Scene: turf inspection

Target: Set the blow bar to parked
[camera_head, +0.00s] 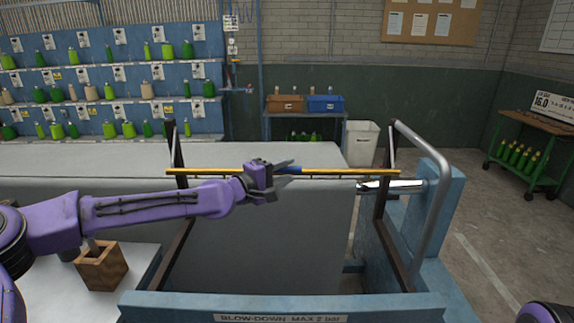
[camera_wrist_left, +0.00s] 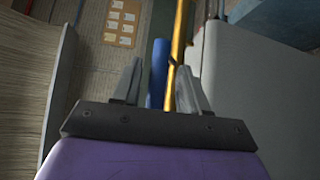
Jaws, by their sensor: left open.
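The blow bar (camera_head: 345,172) is a thin yellow rod that lies level across the blue frame in the head view, with a blue grip (camera_head: 291,169) near its middle. My left gripper (camera_head: 284,170) reaches in from the left at that grip. In the left wrist view the two grey fingers (camera_wrist_left: 161,70) are spread apart. The blue grip (camera_wrist_left: 158,75) and the yellow bar (camera_wrist_left: 178,40) show between them. I cannot tell whether the fingers touch the grip. My right gripper is out of view.
The blue frame (camera_head: 440,310) carries a "BLOW-DOWN" label (camera_head: 280,318), dark uprights and a bent grey tube (camera_head: 445,180). A wooden block (camera_head: 102,267) sits on the pale surface at left.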

